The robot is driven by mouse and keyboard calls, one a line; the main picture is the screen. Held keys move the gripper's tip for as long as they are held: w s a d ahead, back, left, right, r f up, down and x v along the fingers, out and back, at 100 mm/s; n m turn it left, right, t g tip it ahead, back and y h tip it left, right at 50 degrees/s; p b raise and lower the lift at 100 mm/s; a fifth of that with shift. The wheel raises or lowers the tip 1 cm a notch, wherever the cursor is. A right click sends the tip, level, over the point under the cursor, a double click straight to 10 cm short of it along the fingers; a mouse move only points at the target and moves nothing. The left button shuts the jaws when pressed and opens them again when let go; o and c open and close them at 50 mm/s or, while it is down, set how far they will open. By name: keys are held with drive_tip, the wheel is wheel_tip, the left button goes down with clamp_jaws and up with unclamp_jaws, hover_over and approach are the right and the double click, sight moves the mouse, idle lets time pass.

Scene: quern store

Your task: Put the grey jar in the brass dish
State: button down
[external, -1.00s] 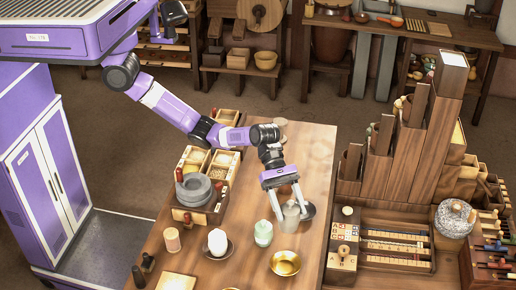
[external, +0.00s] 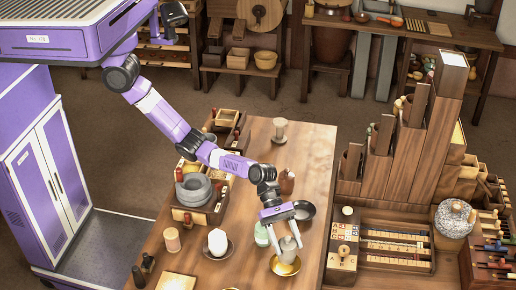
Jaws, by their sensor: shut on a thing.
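The grey jar (external: 289,250) is upright between the fingers of my gripper (external: 285,238), which is shut on it. The brass dish (external: 284,270) is on the table near its front, directly under the jar in the picture. The jar's lower end overlaps the dish's inside, and I cannot tell whether it touches the dish or hangs just above it. The jar and fingers hide part of the dish's far rim.
A pale green jar (external: 261,234) stands close left of my gripper, partly hidden. A dark bowl (external: 304,210) is behind it on the right. A white object on a dark dish (external: 218,243) lies left. A brown bottle (external: 287,183) stands farther back.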

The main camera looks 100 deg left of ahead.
sight(290, 261)
drive_tip(key=shift+f, duration=2)
drive_tip(key=shift+f+b, duration=0.1)
drive_tip(key=shift+b, duration=0.2)
drive_tip(key=shift+c, duration=2.3)
unclamp_jaws()
drive_tip(key=shift+f, duration=0.15)
drive_tip(key=shift+a+r, duration=0.1)
drive_tip(key=shift+r, duration=0.15)
drive_tip(key=p+v, duration=0.1)
drive_tip(key=v, duration=1)
drive_tip(key=shift+s+a+r, duration=0.15)
drive_tip(key=shift+s+a, duration=0.1)
drive_tip(key=shift+a, duration=0.05)
